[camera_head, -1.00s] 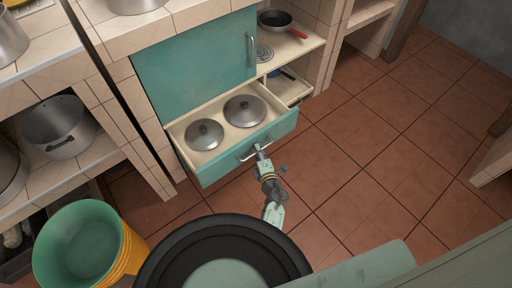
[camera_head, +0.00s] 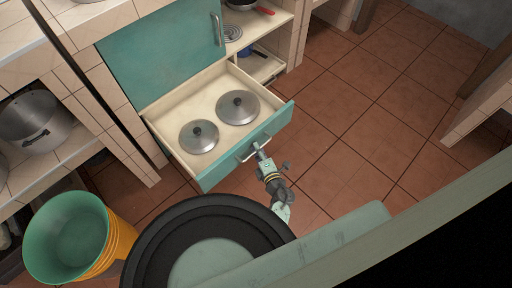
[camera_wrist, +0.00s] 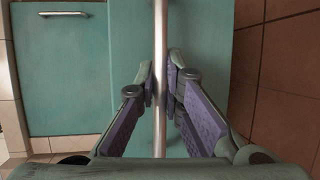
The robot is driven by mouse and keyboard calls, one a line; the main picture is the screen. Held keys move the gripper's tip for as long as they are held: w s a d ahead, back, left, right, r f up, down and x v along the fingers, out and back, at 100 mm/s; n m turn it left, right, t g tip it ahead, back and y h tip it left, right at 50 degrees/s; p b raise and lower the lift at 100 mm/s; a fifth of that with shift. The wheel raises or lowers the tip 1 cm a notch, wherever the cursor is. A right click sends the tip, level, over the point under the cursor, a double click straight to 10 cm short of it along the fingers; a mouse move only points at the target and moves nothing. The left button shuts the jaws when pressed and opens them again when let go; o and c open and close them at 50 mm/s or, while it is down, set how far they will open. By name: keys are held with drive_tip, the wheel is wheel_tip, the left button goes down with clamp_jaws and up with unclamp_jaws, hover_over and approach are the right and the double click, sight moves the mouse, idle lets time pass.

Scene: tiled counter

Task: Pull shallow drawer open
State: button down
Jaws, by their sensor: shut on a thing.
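The shallow drawer (camera_head: 168,115) is pulled out from the counter, with its teal front (camera_head: 225,160) standing well away from the cabinet. Two metal pot lids lie inside it, one at the left (camera_head: 198,136) and one at the right (camera_head: 238,106). My gripper (camera_head: 257,148) is at the drawer's metal handle (camera_head: 246,155). In the wrist view my gripper (camera_wrist: 162,82) has its fingers closed around the handle bar (camera_wrist: 160,45), one finger on each side.
Green and orange buckets (camera_head: 78,240) stand on the floor at the lower left. A big pot (camera_head: 35,122) sits on the left shelf. The tiled floor (camera_head: 370,130) at the right is clear.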

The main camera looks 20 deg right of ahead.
drive_tip(key=c, duration=1.7)
unclamp_jaws()
